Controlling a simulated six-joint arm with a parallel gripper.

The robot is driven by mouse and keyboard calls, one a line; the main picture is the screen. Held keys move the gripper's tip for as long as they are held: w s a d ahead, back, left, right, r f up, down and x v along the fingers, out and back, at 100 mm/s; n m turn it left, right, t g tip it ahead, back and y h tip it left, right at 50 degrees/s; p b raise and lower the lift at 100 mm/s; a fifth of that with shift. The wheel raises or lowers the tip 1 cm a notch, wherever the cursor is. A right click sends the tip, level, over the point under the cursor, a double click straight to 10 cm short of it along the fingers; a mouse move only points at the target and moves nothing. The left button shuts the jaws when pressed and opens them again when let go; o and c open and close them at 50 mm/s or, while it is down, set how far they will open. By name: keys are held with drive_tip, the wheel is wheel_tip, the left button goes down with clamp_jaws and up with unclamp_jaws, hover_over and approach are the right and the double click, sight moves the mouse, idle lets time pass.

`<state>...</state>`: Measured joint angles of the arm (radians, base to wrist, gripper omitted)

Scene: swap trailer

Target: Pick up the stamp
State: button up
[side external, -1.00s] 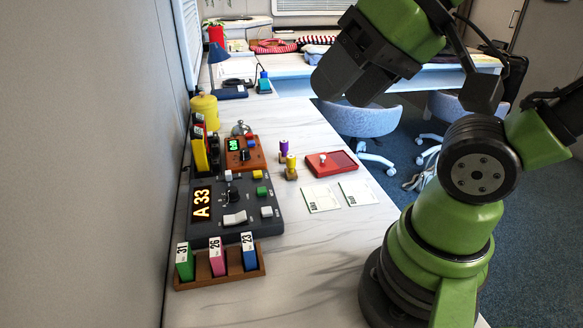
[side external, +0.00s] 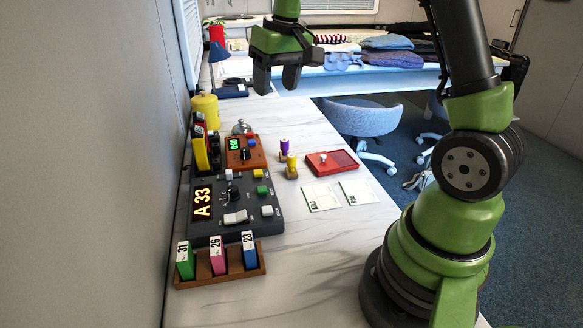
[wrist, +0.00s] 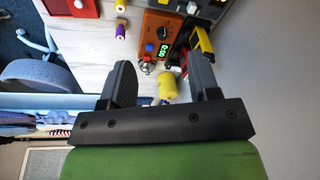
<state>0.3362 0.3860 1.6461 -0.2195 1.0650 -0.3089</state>
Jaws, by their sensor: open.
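Two small stamps stand upright on the white counter: one with a purple handle (side external: 284,147) and, just in front of it, one with a yellow handle (side external: 291,163). Both have brownish bases. In the wrist view the purple stamp (wrist: 120,29) and the yellow stamp (wrist: 121,6) show at the top, left of the fingers. My gripper (side external: 277,88) is above the far part of the counter, higher than and beyond the stamps. Its fingers are apart and empty, also in the wrist view (wrist: 162,78).
A red ink pad (side external: 332,163) and two printed cards (side external: 338,194) lie right of the stamps. Left are an orange device (side external: 243,154), a grey console (side external: 233,209), a yellow canister (side external: 206,110) and a bell (side external: 241,127). A ticket rack (side external: 220,262) stands in front.

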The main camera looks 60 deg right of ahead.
sight(291, 155)
drive_tip(key=d+f, duration=0.2)
drive_tip(key=f, duration=0.2)
drive_tip(key=w+d+f+g, duration=0.1)
drive_tip(key=d+f, duration=0.2)
drive_tip(key=f, duration=0.1)
drive_tip(key=w+d+f+g, duration=0.1)
drive_tip(key=d+f, duration=0.2)
drive_tip(key=shift+w+d+f, duration=0.2)
drive_tip(key=shift+w+f, duration=0.05)
drive_tip(key=shift+f, duration=0.15)
drive_tip(key=shift+g, duration=0.3)
wheel_tip(291, 155, down, 5)
drive_tip(key=shift+d+r, duration=0.1)
drive_tip(key=shift+r, duration=0.1)
drive_tip(key=f, duration=0.5)
drive_tip(key=shift+s+f, duration=0.25)
drive_tip(key=shift+f, duration=0.1)
drive_tip(key=shift+c, duration=0.2)
drive_tip(key=c, duration=1)
